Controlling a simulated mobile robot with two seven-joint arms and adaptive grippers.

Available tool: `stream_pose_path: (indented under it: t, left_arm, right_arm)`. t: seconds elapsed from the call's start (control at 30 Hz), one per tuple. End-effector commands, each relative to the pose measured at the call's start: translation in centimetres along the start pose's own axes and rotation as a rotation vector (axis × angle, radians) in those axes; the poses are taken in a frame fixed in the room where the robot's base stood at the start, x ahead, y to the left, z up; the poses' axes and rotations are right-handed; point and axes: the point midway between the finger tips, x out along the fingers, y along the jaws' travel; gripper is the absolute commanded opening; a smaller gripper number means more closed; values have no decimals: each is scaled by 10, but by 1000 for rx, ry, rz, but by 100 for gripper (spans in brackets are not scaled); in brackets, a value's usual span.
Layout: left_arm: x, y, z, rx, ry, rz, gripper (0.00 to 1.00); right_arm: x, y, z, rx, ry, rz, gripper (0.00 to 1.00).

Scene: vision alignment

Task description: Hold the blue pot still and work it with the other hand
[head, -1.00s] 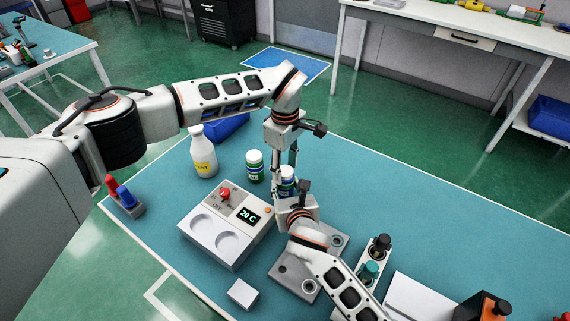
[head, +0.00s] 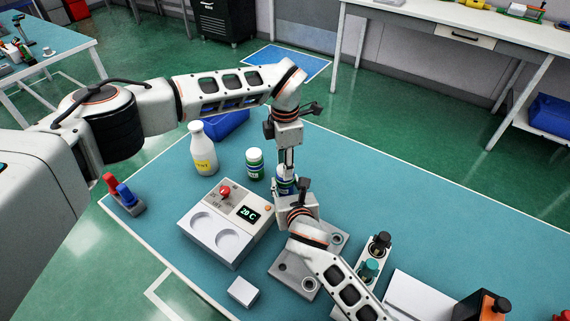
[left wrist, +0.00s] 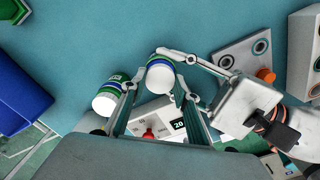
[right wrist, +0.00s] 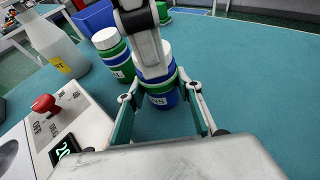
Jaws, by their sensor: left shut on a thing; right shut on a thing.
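The blue pot (head: 281,186), with a white lid and blue and green bands, stands upright on the teal table, partly hidden by both grippers in the head view. My left gripper (head: 287,168) comes down from above and is shut on its white lid (left wrist: 160,78). My right gripper (right wrist: 162,108) reaches in low from the side and is shut on the pot's body (right wrist: 162,97). The left gripper covers much of the lid in the right wrist view.
A similar green-banded pot (head: 255,163) stands close left of the blue pot. A white bottle (head: 204,150), a blue bin (head: 228,124) and a heater box (head: 218,228) reading 20 C are nearby. A grey holed plate (head: 292,275) lies under my right arm.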

Motion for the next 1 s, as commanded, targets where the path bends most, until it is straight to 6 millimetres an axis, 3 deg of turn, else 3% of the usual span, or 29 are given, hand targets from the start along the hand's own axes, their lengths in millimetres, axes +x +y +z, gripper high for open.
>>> stream_pose_path:
  t: [1.0]
  left_arm:
    - [-1,0,0,-1808,0,0,4]
  right_arm:
    - [0,0,-2,0,3,-1,0]
